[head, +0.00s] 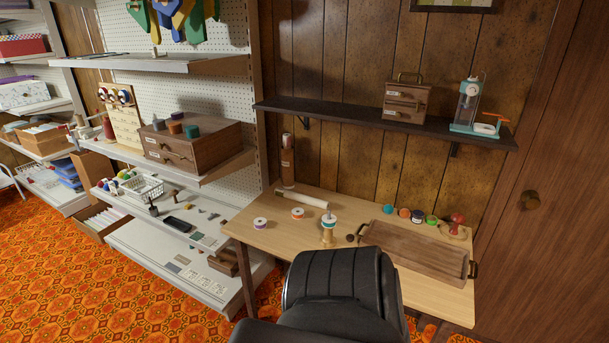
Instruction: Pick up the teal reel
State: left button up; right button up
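A small reel with white ends and a teal-blue band (329,220) sits on top of a brass-coloured stand (327,236) on the light wooden table (255,240). Two similar reels lie to its left: one with a red-orange band (297,213) and one with a purplish-red band (260,223). A plain teal round item (389,209) is at the back of the table; I cannot tell whether it is a reel. A teal spool-like piece (192,131) stands on the wooden drawer box at left. Neither of my grippers is in view.
A black padded chair (340,275) stands before the table and hides part of its front. A wooden tray (415,252) fills the table's right half. A white roll (302,199) lies behind the reels. A dark shelf (350,116) hangs above.

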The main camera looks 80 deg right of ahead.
aim_at(326, 223)
jog(key=z, duration=0.35)
jog(key=i, duration=0.85)
jog(key=z, duration=1.4)
jog(key=i, duration=0.55)
jog(key=z, duration=0.45)
